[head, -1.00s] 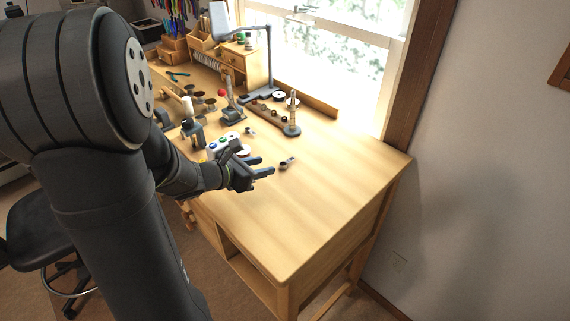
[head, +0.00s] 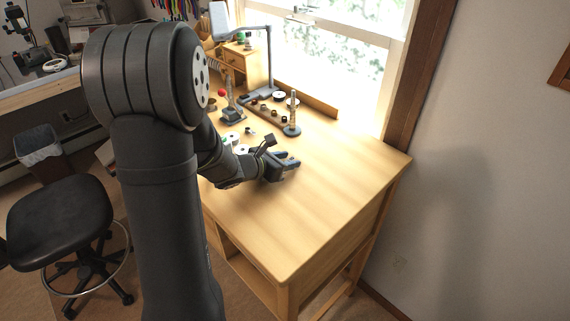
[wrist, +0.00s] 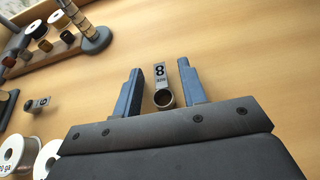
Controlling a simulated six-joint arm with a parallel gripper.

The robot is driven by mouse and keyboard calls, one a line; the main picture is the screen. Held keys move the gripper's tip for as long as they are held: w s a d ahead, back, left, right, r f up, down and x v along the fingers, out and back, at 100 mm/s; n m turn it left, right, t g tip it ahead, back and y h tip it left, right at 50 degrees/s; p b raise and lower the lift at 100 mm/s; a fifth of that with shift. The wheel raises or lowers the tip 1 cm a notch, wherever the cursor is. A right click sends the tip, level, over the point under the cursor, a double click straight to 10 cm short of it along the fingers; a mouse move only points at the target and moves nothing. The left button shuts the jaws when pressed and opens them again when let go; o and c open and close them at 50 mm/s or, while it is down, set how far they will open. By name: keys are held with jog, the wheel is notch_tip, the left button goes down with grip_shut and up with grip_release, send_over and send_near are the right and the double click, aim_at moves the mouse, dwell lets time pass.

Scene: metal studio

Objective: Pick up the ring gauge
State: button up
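A ring gauge (wrist: 161,86), a small grey tag marked 8 with a dark ring at its near end, lies on the bench in the wrist view. It sits between the two blue fingers of my gripper (wrist: 160,70), with a gap on each side. My gripper is open, low over the bench top. In the head view my gripper (head: 291,159) hides this gauge. A second, smaller-looking tag with a ring (wrist: 37,103) lies to the left in the wrist view, clear of the fingers.
Wire spools (wrist: 12,154) stand at lower left in the wrist view. A ring mandrel stand (head: 292,129) and a wooden strip with several small round items stand behind my gripper. A desk lamp (head: 270,70) is further back. The bench (head: 320,200) is clear at right and front.

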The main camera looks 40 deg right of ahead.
jog(key=c, duration=0.8)
grip_shut()
jog(key=shift+s+a+f, duration=0.1)
jog(key=shift+f, duration=0.05)
jog(key=shift+r, duration=0.6)
jog(key=r, duration=0.2)
jog(key=s+r, duration=0.1)
jog(key=r, duration=0.1)
jog(key=s+r, duration=0.5)
jog(key=s, duration=0.4)
jog(key=w+d+r+n+t, duration=0.2)
jog(key=w+d+r, duration=0.2)
jog(key=w, duration=0.3)
jog(key=w+d+r+n+t+y, duration=0.1)
jog(key=w+d+r+n+t, duration=0.1)
jog(key=w+d, duration=0.3)
jog(key=w+d+r+n+t, duration=0.2)
jog(key=w+d+r, duration=0.3)
jog(key=w, duration=0.4)
jog(key=shift+w+d+r+t, duration=0.15)
jog(key=shift+d+r+t, duration=0.05)
jog(key=shift+r+t, duration=0.2)
